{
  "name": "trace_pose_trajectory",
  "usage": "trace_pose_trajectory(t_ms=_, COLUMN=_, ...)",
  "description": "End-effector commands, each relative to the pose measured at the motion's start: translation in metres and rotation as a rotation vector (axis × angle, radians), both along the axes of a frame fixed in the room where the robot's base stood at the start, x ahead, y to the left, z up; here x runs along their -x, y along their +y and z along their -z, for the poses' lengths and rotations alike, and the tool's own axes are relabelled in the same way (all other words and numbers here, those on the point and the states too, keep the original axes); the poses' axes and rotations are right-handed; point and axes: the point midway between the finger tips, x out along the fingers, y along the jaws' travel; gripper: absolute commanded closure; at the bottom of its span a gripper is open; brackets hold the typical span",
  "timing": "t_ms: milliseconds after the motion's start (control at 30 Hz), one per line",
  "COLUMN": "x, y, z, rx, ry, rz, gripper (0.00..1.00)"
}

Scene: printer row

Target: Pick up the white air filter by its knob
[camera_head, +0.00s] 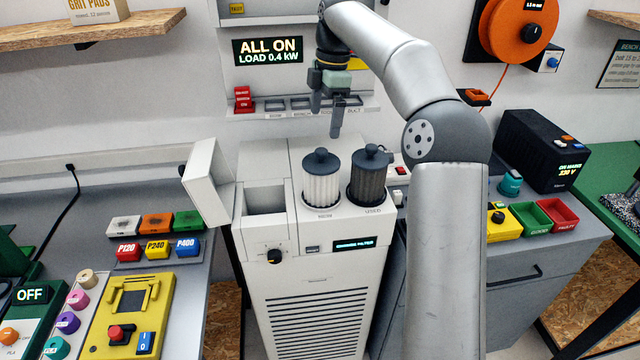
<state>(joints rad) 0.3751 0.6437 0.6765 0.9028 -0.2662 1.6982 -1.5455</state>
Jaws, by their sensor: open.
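The white air filter (322,188) is a pleated white cylinder with a dark grey cap and a knob on top. It stands upright in the left holder on top of the light grey filter machine (310,258), above a label that seems to read NEW. A dark used filter (368,184) with a similar cap and knob stands close on its right, above the label USED. My gripper (326,122) is open and empty. Its fingers point down, and in the picture they appear above the two filters, apart from both knobs.
Left of the filters, the machine has an open bay (265,200) with its white lid (206,182) swung out to the left. A shelf (300,109) with a red block (243,99) runs along the wall behind. Small coloured bins (530,218) stand on the right bench.

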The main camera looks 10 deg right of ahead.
Motion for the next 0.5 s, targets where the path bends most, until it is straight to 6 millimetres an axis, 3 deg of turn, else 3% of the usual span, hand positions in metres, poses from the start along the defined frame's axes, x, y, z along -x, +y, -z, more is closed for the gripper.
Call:
trace_pose_trajectory(t_ms=200, x=0.002, y=0.005, z=0.045, rx=0.000, ry=0.003, rz=0.002, gripper=0.00)
trace_pose_trajectory(t_ms=500, x=0.002, y=0.008, z=0.069, rx=0.001, ry=0.000, rz=0.002, gripper=0.00)
